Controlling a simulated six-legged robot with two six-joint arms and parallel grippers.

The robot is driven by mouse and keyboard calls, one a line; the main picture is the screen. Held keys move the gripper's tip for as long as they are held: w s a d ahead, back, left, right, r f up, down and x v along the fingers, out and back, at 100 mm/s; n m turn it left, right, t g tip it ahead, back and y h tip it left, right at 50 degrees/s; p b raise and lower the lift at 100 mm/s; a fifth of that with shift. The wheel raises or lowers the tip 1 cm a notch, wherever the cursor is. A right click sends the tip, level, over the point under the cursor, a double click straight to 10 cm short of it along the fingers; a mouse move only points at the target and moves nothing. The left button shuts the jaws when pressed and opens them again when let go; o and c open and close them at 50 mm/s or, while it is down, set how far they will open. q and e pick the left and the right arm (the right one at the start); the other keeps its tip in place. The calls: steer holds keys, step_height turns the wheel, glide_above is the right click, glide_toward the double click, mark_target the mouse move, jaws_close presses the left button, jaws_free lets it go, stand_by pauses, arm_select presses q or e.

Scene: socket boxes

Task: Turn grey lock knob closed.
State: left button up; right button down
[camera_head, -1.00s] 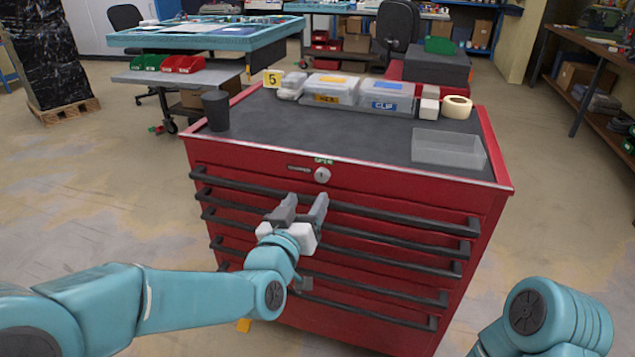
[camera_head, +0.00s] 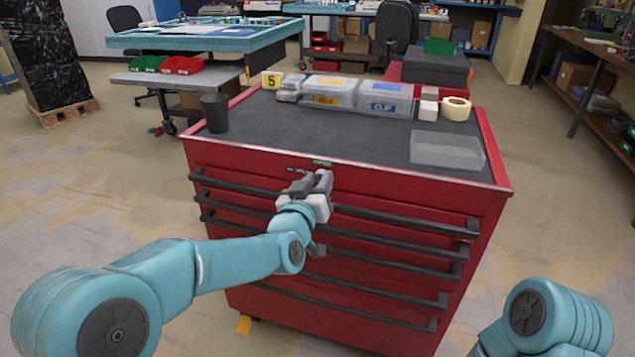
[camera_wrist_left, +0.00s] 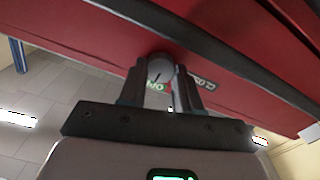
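The grey lock knob (camera_wrist_left: 160,69) sits on the red cabinet's front, between my left gripper's fingers in the left wrist view. A dark slot shows on its face. My left gripper (camera_head: 313,181) is at the knob's place below the cabinet's top edge and hides the knob in the head view. Its fingers (camera_wrist_left: 160,75) flank the knob with no clear gap. My right gripper is out of view.
The red cabinet (camera_head: 262,158) has several black bar handles (camera_head: 400,221) just below the lock. On its top are a dark cup (camera_head: 214,112), clear boxes (camera_head: 385,99), a tape roll (camera_head: 456,108) and a clear tray (camera_head: 447,151). Floor is free on both sides.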

arm_select(q)
steer(key=shift+f+n+b, duration=0.15)
steer(key=shift+n+b, duration=0.25)
steer(key=shift+b, duration=0.3)
steer(key=n+b, duration=0.3)
steer(key=b, duration=0.1)
steer(key=n+b, duration=0.3)
steer(key=shift+a+f+n+b, duration=0.1)
steer(key=shift+f+n+b, duration=0.1)
steer(key=shift+n+b, duration=0.15)
steer(key=n+b, duration=0.4)
steer(key=n, duration=0.1)
steer(key=n+b, duration=0.2)
steer(key=shift+n, duration=0.35)
steer(key=shift+r+n+b, duration=0.1)
steer(key=shift+n+b, duration=0.45)
steer(key=shift+n, duration=0.65)
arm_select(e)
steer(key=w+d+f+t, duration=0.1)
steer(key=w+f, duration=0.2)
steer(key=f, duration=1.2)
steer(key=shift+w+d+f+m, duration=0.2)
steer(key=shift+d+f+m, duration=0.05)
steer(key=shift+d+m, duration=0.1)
arm_select(q)
steer(key=shift+n, duration=0.3)
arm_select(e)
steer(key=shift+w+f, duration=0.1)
